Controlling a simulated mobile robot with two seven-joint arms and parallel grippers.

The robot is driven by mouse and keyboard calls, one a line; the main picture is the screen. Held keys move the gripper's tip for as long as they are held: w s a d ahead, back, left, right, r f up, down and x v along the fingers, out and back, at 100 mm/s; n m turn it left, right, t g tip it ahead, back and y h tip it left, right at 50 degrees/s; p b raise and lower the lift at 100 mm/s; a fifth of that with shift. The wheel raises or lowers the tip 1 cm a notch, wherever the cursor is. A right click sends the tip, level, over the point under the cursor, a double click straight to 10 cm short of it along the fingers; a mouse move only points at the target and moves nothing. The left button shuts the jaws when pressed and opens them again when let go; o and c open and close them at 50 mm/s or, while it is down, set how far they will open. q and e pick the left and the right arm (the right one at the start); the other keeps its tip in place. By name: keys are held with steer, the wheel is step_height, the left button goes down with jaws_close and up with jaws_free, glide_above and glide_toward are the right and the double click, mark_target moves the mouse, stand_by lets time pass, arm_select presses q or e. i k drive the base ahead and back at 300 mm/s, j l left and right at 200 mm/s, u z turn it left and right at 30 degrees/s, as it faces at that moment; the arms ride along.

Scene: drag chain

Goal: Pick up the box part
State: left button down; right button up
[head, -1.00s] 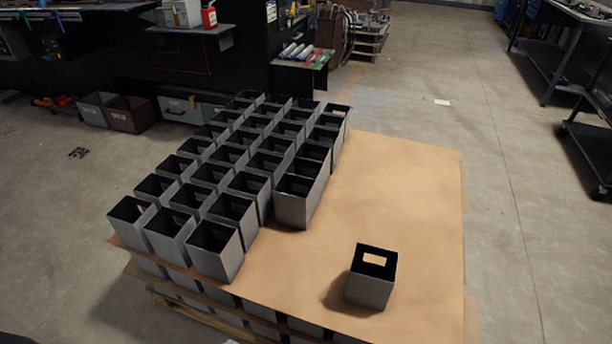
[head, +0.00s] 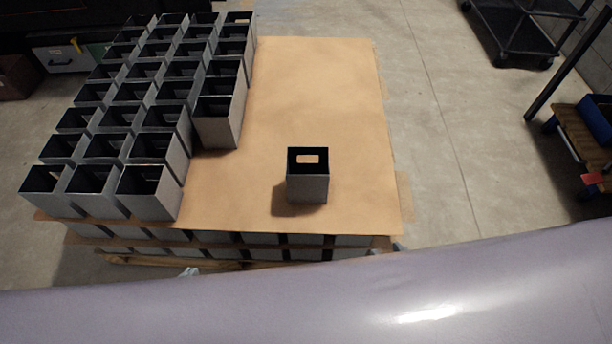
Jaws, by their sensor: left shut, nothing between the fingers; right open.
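A single grey, open-topped box part (head: 308,188) stands upright and alone on the brown sheet (head: 330,90) that covers the pallet stack. It has a dark inside and a rectangular cut-out in its far wall. Several like box parts (head: 148,198) stand upright in close rows on the left side of the same sheet. One of them (head: 216,130) is at the right edge of the rows. Neither of my grippers is in view.
More boxes (head: 265,240) show in a layer under the sheet. The sheet is bare around the lone box and behind it. A dark cart (head: 520,30) and a wooden-topped bench (head: 580,135) stand at the right. Grey floor (head: 450,120) lies open between.

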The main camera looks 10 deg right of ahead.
mark_target(306, 182)
steer(key=i+j, duration=0.15)
steer(key=j, duration=0.25)
steer(key=i+j, duration=0.15)
steer(key=j, duration=0.2)
steer(key=i+j, duration=0.15)
steer(key=j, duration=0.25)
steer(key=i+j+z, duration=0.1)
steer(key=z, duration=0.25)
steer(key=j+z, duration=0.3)
steer(key=z, duration=1.6)
